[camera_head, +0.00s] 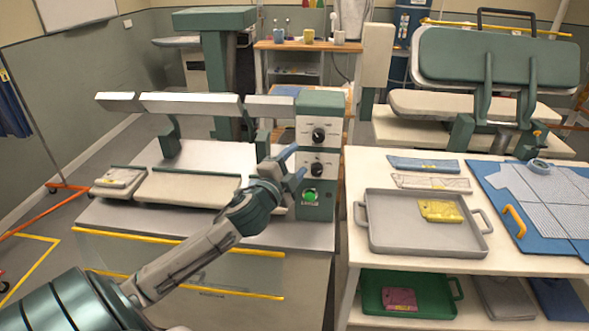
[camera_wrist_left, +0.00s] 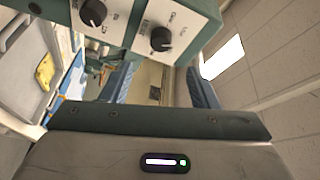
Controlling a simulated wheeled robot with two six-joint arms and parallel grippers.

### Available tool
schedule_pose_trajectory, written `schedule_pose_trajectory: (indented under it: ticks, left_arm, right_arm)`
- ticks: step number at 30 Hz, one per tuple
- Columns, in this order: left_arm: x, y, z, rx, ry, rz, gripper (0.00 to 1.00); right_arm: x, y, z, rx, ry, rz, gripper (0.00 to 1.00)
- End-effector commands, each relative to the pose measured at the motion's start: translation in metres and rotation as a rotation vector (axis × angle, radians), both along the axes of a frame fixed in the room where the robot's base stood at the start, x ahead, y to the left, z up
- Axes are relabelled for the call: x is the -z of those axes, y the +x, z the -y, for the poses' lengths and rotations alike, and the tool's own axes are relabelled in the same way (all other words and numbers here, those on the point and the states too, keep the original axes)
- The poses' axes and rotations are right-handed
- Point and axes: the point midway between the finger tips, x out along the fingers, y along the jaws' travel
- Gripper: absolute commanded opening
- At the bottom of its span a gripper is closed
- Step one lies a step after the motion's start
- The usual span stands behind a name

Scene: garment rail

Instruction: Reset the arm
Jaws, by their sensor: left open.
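My left arm reaches in from the lower left in the head view. My left gripper (camera_head: 291,168) is in front of the control box (camera_head: 320,133) of the press machine, close to its knobs and just above the lit green button (camera_head: 310,197). Its blue fingers are apart with nothing between them. In the left wrist view the two blue fingers of the gripper (camera_wrist_left: 160,88) stand wide apart, and the control box (camera_wrist_left: 125,20) with two black knobs fills the top. I cannot tell whether the gripper touches the box. My right gripper is in neither view.
A grey tray (camera_head: 385,240) with a yellow packet (camera_head: 440,210) sits on the white table right of the machine. A blue board (camera_head: 490,178) bearing a striped garment lies further right. A green tray (camera_head: 441,301) is on the shelf below. Floor at left is mostly free.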

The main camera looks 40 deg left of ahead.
Motion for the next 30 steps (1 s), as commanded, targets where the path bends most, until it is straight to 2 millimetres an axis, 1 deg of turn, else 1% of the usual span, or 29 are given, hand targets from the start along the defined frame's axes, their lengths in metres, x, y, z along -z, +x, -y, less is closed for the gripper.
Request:
schedule_pose_trajectory:
  ticks: [17, 20, 23, 25, 26, 27, 29, 30]
  left_arm:
    - [0.0, -0.002, 0.0, -0.001, -0.001, 0.0, 0.55]
    - [0.011, -0.006, 0.003, -0.012, -0.035, -0.025, 0.55]
    - [0.047, -0.024, 0.01, -0.054, -0.148, -0.108, 0.55]
    - [0.084, -0.046, 0.019, -0.104, -0.268, -0.203, 0.55]
    - [0.102, -0.058, 0.024, -0.132, -0.326, -0.252, 0.55]
    - [0.125, -0.076, 0.032, -0.17, -0.405, -0.32, 0.55]
    - [0.157, -0.106, 0.044, -0.23, -0.517, -0.425, 0.55]
    - [0.175, -0.125, 0.053, -0.269, -0.585, -0.488, 0.55]
  right_arm:
    - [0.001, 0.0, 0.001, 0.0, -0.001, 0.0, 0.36]
    - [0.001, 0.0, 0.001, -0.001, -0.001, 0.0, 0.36]
    - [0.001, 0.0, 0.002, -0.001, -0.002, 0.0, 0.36]
    - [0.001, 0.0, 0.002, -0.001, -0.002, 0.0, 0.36]
    - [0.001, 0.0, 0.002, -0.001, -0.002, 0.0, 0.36]
    - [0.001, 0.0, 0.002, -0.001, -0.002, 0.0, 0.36]
    - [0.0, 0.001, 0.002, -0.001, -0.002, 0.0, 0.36]
    - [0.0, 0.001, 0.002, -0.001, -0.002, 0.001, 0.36]
